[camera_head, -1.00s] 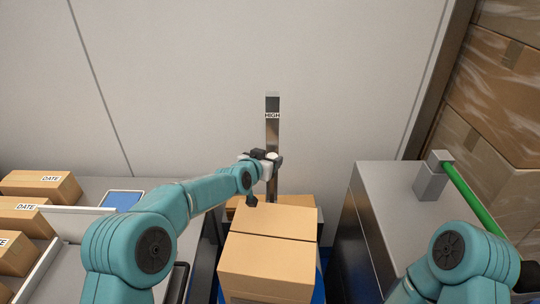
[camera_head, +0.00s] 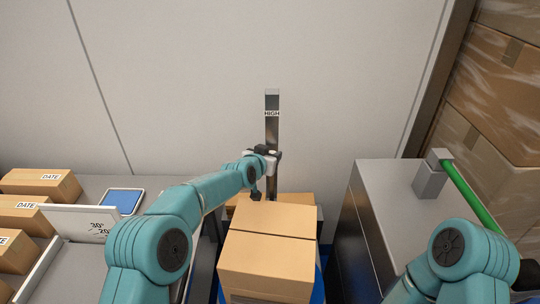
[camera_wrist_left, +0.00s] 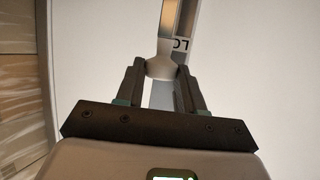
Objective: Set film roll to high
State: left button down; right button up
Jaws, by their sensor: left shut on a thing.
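A grey metal post (camera_head: 272,135) stands upright against the wall, with a HIGH label (camera_head: 272,114) near its top. My left gripper (camera_head: 268,153) is at the post, below that label. In the left wrist view, my left gripper (camera_wrist_left: 161,75) is shut on a pale rounded knob (camera_wrist_left: 161,67) in front of the post. An upside-down label starting with LO (camera_wrist_left: 181,43) shows beside the post there. In the head view the gripper mostly hides the knob. I cannot make out a film roll as such. My right arm shows at the lower right, but its gripper is out of view.
Stacked cardboard boxes (camera_head: 268,260) stand just below and in front of the post. A grey cabinet (camera_head: 385,200) with a green bar (camera_head: 470,195) is to the right. Boxes labelled DATE (camera_head: 42,186) and a blue-screened tablet (camera_head: 122,201) are on the left bench.

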pick_arm(q)
notch_tip(320, 180, up, 16)
jog(key=p, duration=1.5)
jog(key=shift+w, duration=0.1)
jog(key=c, duration=0.9)
grip_release()
jog(key=shift+r, duration=0.1)
jog(key=shift+o, duration=0.9)
jog(key=shift+f, duration=0.25)
jog(key=shift+s+a, duration=0.1)
jog(key=shift+s, duration=0.1)
